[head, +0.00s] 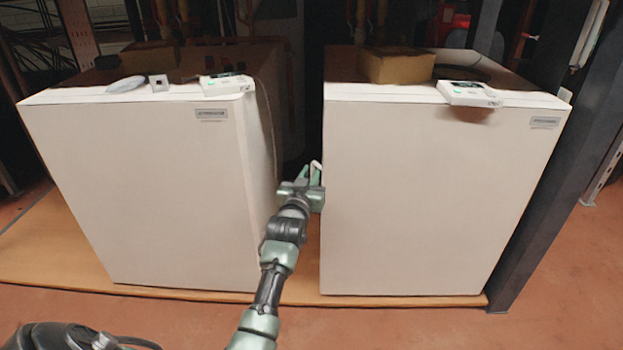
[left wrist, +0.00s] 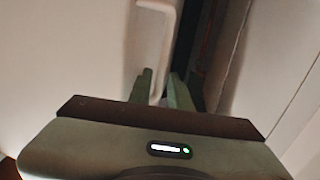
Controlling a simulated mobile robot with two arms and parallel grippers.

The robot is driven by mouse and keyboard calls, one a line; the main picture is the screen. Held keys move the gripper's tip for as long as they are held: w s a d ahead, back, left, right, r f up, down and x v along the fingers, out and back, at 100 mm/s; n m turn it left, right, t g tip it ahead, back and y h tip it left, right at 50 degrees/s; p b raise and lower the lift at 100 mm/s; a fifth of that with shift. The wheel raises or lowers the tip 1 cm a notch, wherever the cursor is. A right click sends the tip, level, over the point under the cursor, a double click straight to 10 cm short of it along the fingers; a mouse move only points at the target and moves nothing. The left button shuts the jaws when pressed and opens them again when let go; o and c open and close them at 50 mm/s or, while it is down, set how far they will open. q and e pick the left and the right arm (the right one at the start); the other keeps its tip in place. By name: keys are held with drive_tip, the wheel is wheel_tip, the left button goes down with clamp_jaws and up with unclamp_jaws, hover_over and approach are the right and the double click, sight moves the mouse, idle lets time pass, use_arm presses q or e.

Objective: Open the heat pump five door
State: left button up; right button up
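Two white heat pumps stand side by side, a left one (head: 160,190) and a right one (head: 420,190). I cannot read a number on either. A pale bar handle (head: 316,167) shows at the left edge of the right heat pump. In the left wrist view this handle (left wrist: 165,38) is a white bent bar, its lower part running down between my fingers. My left gripper (head: 309,179) is at this handle, its green fingers (left wrist: 163,88) on either side of the bar. I cannot tell if they are clamped on it. My right gripper is not in view.
A dark gap lies between the two heat pumps. Small white controllers lie on top of the left (head: 227,84) and right (head: 468,94) units. A dark post (head: 560,190) stands close on the right. The floor in front (head: 420,325) is clear.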

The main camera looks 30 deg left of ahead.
use_arm(q)
drive_tip(key=shift+w+a, duration=0.1)
drive_tip(key=shift+w, duration=0.15)
drive_tip(key=shift+c, duration=0.3)
clamp_jaws()
idle(1.0)
